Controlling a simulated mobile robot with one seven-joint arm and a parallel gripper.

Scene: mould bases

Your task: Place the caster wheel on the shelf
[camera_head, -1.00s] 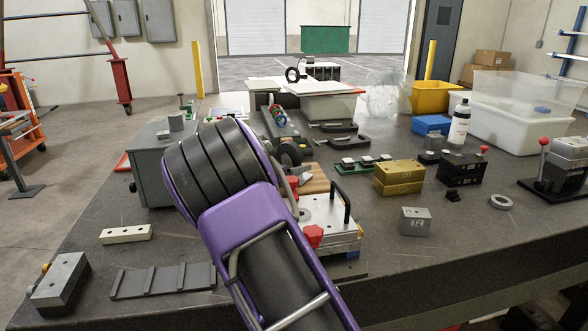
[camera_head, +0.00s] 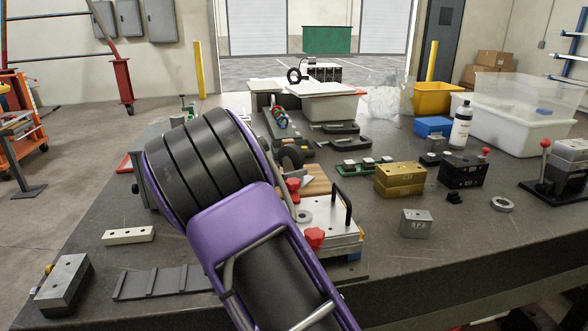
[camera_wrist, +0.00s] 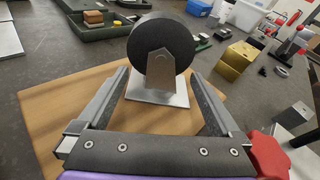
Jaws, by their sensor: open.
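The caster wheel (camera_wrist: 160,48) has a black wheel, a grey metal fork and a light square plate (camera_wrist: 158,97). It stands upright on a wooden board (camera_wrist: 70,112) in the wrist view. In the head view the black wheel (camera_head: 291,156) shows just right of my purple arm. My gripper (camera_wrist: 160,76) is open, with one finger on each side of the caster's plate and fork; gaps show on both sides. I cannot tell which thing is the shelf; blue racking (camera_head: 574,57) shows at the far right edge.
A fixture with red knobs (camera_head: 314,237) and a black handle stands right of the arm. Brass blocks (camera_head: 400,178), a steel block (camera_head: 416,223) and a toggle press (camera_head: 556,165) stand farther right. The table's front right is mostly clear.

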